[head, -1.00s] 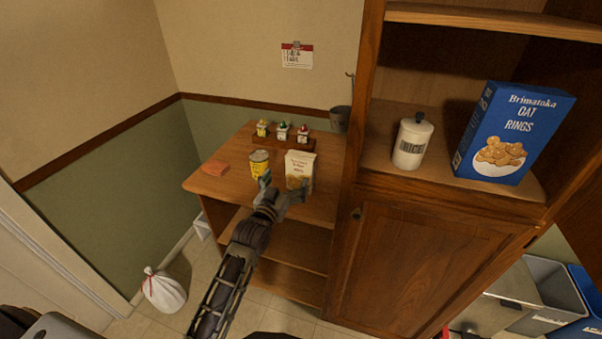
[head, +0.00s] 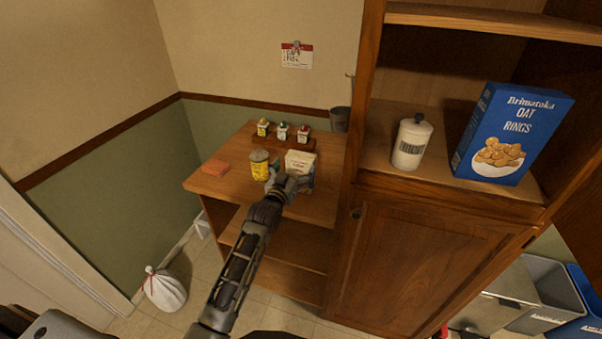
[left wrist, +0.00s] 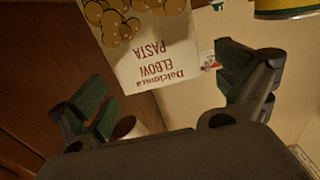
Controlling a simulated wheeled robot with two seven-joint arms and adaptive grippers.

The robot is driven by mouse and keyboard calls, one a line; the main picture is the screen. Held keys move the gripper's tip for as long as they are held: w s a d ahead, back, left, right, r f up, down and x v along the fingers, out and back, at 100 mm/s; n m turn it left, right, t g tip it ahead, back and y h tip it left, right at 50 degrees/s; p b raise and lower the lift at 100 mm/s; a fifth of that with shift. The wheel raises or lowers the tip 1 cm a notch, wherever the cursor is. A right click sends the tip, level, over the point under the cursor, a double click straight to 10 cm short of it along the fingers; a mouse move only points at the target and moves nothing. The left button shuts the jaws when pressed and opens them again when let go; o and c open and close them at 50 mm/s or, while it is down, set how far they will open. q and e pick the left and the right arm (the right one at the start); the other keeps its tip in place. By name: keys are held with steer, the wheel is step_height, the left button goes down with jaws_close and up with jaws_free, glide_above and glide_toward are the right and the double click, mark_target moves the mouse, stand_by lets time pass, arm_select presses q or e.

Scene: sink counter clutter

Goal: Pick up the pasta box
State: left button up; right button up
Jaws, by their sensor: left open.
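The pasta box (head: 300,159) is a cream carton standing near the right side of the wooden counter. In the left wrist view the box (left wrist: 165,58) appears upside down, with "ELBOW PASTA" lettering, and lies between the spread fingers. My left gripper (head: 288,183) is open at the near side of the box and hides its lower part. The open fingers also show in the left wrist view (left wrist: 168,92); I cannot tell whether either touches the box. My right gripper is not in view.
A yellow can (head: 259,166) stands just left of the box. Behind are several small bottles on a wooden rack (head: 288,140). The tall cabinet (head: 420,255) bounds the right side.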

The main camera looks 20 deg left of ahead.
mark_target(298, 163)
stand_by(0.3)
arm_select(q)
steer(key=shift+w+d+r+p, duration=0.15)
steer(key=shift+w+p, duration=0.15)
steer(key=shift+w, duration=0.75)
steer(key=shift+w+d, duration=0.15)
steer(key=shift+w, duration=1.4)
steer(key=shift+c, duration=0.4)
steer(key=c, duration=1.4)
steer(key=shift+c, duration=0.7)
steer(key=shift+r, duration=0.1)
steer(key=shift+r, duration=4.95)
